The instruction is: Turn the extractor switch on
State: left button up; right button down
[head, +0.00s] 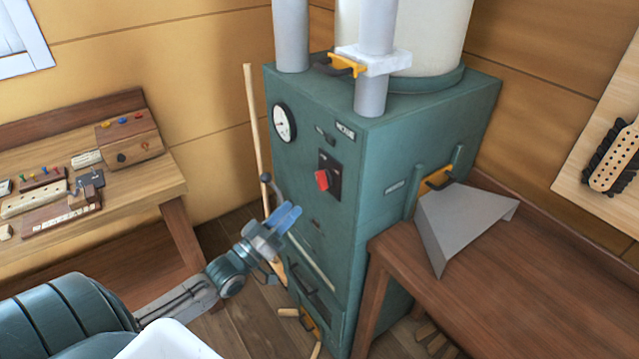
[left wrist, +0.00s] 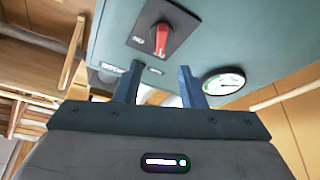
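The extractor switch is a red knob (head: 322,180) on a dark plate (head: 335,162), set in the front of a green machine cabinet (head: 370,170). In the left wrist view the red knob (left wrist: 161,42) shows near the top, beyond the fingertips and not touched by them. I cannot tell from its labels which setting it is at. My left gripper (head: 288,216) is just below and left of the knob in the head view, in front of the cabinet. Its two fingers (left wrist: 160,70) stand apart with nothing between them. My right gripper is not in view.
A round white gauge (head: 283,123) sits above left of the switch. A wooden pole (head: 252,130) leans beside the cabinet. A workbench (head: 150,185) with tools stands at left. A brown table (head: 480,275) with a grey metal hood (head: 462,220) stands at right.

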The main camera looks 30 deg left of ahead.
aim_at(318, 182)
pick_arm(q)
jog(key=x, duration=0.9)
jog(key=shift+w, duration=0.25)
grip_shut()
